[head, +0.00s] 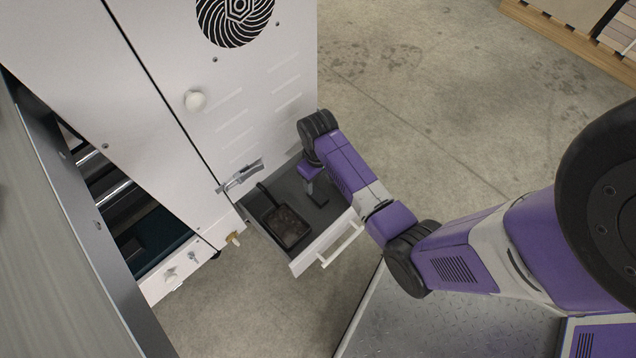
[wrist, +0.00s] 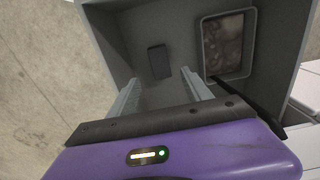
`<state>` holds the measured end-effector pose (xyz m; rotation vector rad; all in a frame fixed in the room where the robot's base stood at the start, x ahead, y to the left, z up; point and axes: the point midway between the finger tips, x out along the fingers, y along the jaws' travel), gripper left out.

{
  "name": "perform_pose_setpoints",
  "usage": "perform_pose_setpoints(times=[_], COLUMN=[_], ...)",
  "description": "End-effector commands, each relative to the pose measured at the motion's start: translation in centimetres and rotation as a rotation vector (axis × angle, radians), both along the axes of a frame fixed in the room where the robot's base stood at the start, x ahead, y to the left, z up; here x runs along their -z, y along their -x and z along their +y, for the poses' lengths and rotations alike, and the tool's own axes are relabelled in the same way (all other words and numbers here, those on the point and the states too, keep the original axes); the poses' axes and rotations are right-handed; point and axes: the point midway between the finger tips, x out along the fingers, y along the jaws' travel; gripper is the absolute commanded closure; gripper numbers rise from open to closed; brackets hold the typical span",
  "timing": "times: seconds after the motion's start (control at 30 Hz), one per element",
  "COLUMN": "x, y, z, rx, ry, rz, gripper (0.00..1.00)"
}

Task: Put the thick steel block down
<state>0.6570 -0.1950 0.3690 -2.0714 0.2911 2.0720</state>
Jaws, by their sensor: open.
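The thick steel block (wrist: 159,62) is a small dark grey rectangular block. It lies on the floor of an open drawer (head: 339,223), and it also shows in the head view (head: 319,199) just below my gripper (head: 310,185). In the wrist view my gripper (wrist: 162,77) is open, with its two grey fingers spread apart and nothing between them. The block is beyond the fingertips, apart from them as far as I can tell.
A dark pan (head: 286,227) with a brownish inside and a black handle lies in the drawer beside the block. The drawer walls surround both. The white cabinet (head: 225,110) stands behind the drawer.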

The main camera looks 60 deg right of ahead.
Motion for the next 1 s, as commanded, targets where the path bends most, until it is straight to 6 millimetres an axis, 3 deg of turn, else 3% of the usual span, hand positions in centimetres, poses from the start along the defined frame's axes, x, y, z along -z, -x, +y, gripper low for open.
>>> perform_pose_setpoints(times=[0.2, 0.4, 0.6, 0.7, 0.87, 1.0], x=[-1.8, -1.4, 0.6, 0.5, -1.4, -4.4], y=[0.1, 0.3, 2.2, 3.8, 6.5, 8.9], z=[0.0, 0.9, 5.9, 8.7, 12.3, 14.4], rx=[0.001, -0.006, -0.044, -0.063, -0.092, -0.114], ry=[0.000, 0.007, 0.062, 0.098, 0.144, 0.173], rz=[0.001, -0.020, -0.172, -0.283, -0.460, -0.599], gripper=[0.42, 0.42, 0.42, 0.42, 0.42, 0.42])
